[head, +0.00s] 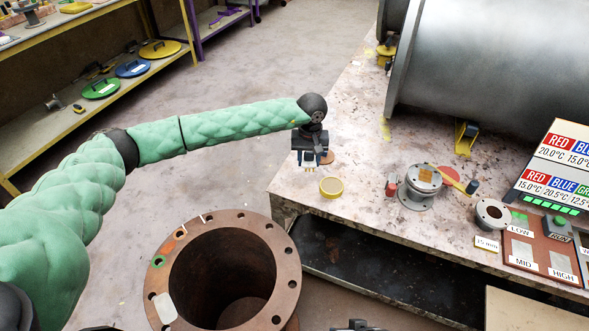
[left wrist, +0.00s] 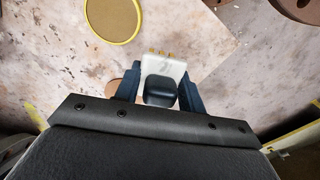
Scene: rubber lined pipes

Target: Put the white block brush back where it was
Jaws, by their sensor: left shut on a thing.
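My left gripper (head: 309,167) is over the near left corner of the speckled table (head: 350,170). In the left wrist view its two dark fingers (left wrist: 156,90) are shut on the white block brush (left wrist: 163,67). The brush has a pale block, a black knob between the fingers and small yellow tufts at its far edge. In the head view only a little of the pale block shows below the gripper. I cannot tell whether the brush touches the table. My right gripper is not clearly in view.
A yellow-rimmed round lid (head: 331,187) lies close to the gripper; a brown disc (head: 327,157) is beside it. A flanged metal fitting (head: 416,187) and a red block (head: 392,186) stand to the right. A rusty flanged pipe (head: 285,255) stands in front, and a large steel pipe (head: 480,65) behind.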

